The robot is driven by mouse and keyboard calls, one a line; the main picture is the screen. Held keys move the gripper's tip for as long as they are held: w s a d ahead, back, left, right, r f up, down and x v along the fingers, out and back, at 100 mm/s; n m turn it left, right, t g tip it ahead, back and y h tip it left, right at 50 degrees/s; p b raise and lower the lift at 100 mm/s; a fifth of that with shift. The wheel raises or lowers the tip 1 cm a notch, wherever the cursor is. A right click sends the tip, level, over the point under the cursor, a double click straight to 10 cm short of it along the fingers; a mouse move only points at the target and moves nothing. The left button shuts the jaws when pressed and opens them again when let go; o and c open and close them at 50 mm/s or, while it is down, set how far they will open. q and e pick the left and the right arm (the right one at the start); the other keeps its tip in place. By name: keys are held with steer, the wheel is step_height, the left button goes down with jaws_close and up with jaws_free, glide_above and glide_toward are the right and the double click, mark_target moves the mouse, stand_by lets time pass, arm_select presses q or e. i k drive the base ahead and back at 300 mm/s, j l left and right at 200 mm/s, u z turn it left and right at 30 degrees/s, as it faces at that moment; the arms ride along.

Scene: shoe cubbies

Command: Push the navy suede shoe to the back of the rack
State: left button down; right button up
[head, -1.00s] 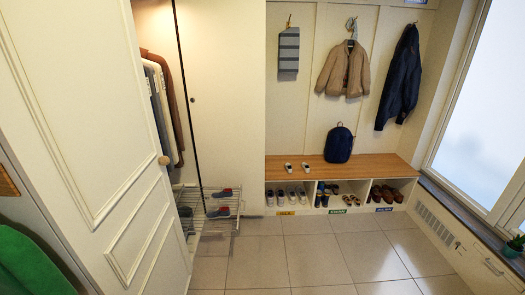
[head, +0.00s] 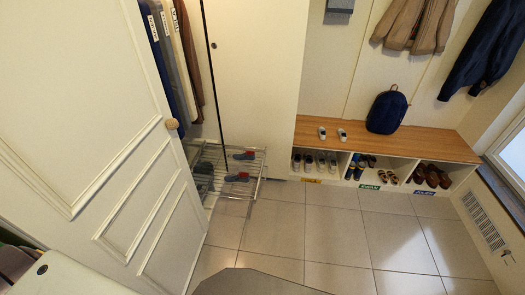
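A wire shoe rack (head: 258,178) stands beside the open wardrobe, at left of centre in the head view. Two blue-grey shoes with red parts lie on it, an upper one (head: 243,155) and a lower one (head: 237,177). Darker footwear (head: 204,168) shows at the rack's left side, partly hidden by the door. I cannot tell at this size which one is navy suede. Neither of my grippers is in view.
A white panelled door (head: 110,150) stands open along the left. A wooden bench (head: 400,142) with cubbies of shoes is at right, bearing white shoes (head: 332,133) and a navy backpack (head: 387,110). The tiled floor (head: 330,235) before rack and bench is clear.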

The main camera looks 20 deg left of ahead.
mark_target(248, 156)
steer(key=i, duration=1.2)
steer(key=z, duration=0.15)
